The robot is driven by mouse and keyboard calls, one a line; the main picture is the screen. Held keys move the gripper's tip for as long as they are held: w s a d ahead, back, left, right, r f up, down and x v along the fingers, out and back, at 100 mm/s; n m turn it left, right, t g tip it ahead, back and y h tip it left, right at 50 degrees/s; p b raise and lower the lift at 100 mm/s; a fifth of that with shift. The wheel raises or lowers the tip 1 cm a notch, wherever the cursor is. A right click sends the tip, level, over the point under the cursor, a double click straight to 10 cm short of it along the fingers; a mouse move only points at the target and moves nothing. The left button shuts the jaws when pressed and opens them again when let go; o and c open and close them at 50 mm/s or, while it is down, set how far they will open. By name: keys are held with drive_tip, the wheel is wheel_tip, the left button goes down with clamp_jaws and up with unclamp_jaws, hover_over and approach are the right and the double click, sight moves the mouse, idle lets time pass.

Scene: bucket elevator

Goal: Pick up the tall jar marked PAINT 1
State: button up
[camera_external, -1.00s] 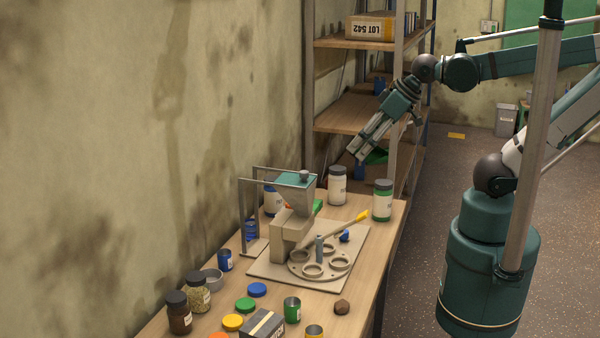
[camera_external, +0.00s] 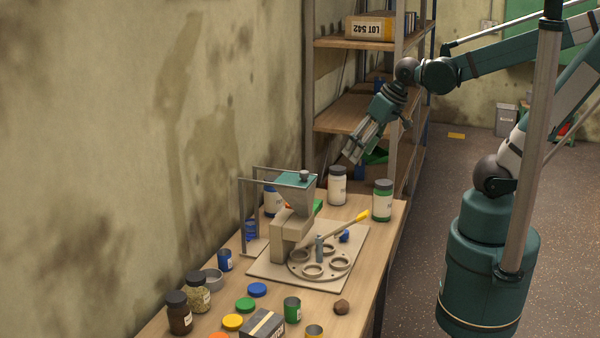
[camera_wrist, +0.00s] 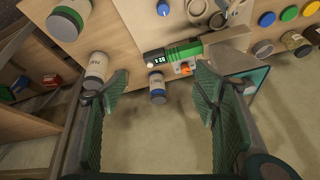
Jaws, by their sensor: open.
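Three tall jars stand at the far end of the bench; their labels are too small to read, so I cannot tell which is PAINT 1. The white jar with a grey lid (camera_external: 337,187) also shows in the wrist view (camera_wrist: 97,68), beside the left finger. The green-banded jar (camera_external: 382,201) is to its right and shows at the wrist view's top left (camera_wrist: 66,22). The blue-banded jar (camera_external: 271,201) is partly hidden behind the hopper; in the wrist view (camera_wrist: 157,88) it lies between the fingers. My gripper (camera_external: 353,155) is open and empty, above the white jar, pointing down and left.
The hopper machine (camera_external: 296,185) with its frame stands left of the white jar. A green device with a display (camera_wrist: 175,52) lies near the blue-banded jar. A wooden shelf rack (camera_external: 352,115) stands behind. Lids and small containers occupy the near bench (camera_external: 375,262).

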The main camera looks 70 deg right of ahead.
sight(384, 182)
drive_tip(key=s+d+f+m+g, duration=0.1)
drive_tip(key=d+f+m, duration=0.3)
drive_tip(key=d+f, duration=0.1)
drive_tip(key=s+d+f+m+g, duration=0.2)
drive_tip(key=d+f+m, duration=0.3)
drive_tip(key=d, duration=0.3)
drive_tip(key=s+d+f+m+g, duration=0.2)
drive_tip(key=d+f+m, duration=0.2)
drive_tip(key=d+f, duration=0.2)
drive_tip(key=shift+d+f+y+b, duration=0.4)
drive_tip(key=shift+f, duration=0.3)
drive_tip(key=shift+s, duration=0.1)
drive_tip(key=shift+f, duration=0.15)
drive_tip(key=shift+f+b, duration=0.3)
drive_tip(key=shift+f, duration=0.85)
drive_tip(key=shift+f, duration=0.15)
drive_tip(key=shift+d+f+b, duration=0.1)
drive_tip(key=shift+f+b, duration=0.6)
drive_tip(key=shift+f, duration=1.75)
drive_tip(key=c, duration=1.4)
